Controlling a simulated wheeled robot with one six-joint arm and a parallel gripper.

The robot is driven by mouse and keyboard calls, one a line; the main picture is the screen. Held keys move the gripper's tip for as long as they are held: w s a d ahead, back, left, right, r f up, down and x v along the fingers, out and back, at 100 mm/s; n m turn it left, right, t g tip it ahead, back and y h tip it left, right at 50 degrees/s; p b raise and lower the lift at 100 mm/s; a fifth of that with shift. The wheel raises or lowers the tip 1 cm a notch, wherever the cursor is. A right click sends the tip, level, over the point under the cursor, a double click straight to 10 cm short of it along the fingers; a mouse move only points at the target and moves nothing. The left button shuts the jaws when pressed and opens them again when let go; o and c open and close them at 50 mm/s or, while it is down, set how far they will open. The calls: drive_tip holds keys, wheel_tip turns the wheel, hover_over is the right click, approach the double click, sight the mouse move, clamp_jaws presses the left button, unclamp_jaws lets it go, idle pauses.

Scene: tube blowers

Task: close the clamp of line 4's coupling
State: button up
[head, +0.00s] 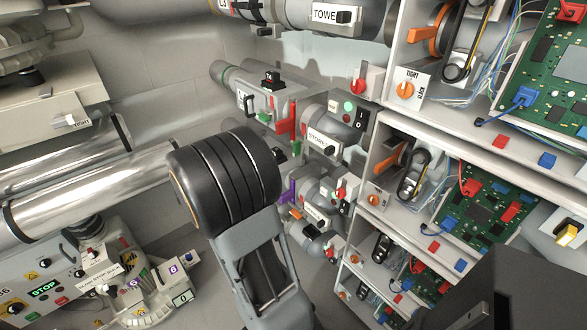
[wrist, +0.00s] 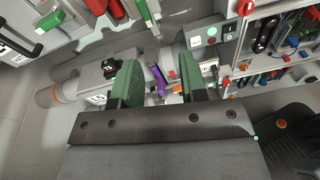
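In the head view a white coupling box (head: 258,98) sits on a grey pipe, with a black handle (head: 250,105), a red lever (head: 285,124) and a green piece. Its label starts with "L", but I cannot read the number surely. A similar box shows at the upper left of the wrist view with a red lever (wrist: 71,13). Below it is another coupling box (wrist: 97,95) with a purple lever (wrist: 158,82). My gripper (wrist: 158,78) is open and empty, its green fingers apart in front of the purple lever. In the head view my arm hides the gripper.
At the right, shelves (head: 398,114) hold belt drives, orange knobs and green circuit boards (head: 552,75). A control panel (head: 45,285) with a STOP label is at the lower left. A shiny large pipe (head: 85,190) runs along the left. Grey wall lies behind.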

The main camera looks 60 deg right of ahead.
sight(294, 149)
drive_tip(key=s+d, duration=0.1)
drive_tip(key=d, duration=0.4)
drive_tip(key=s+d+f+n+h+b, duration=0.1)
drive_tip(key=d, duration=0.4)
drive_tip(key=s+d+f+n+h, duration=0.1)
drive_tip(key=d, duration=0.4)
drive_tip(key=shift+d, duration=0.2)
clamp_jaws()
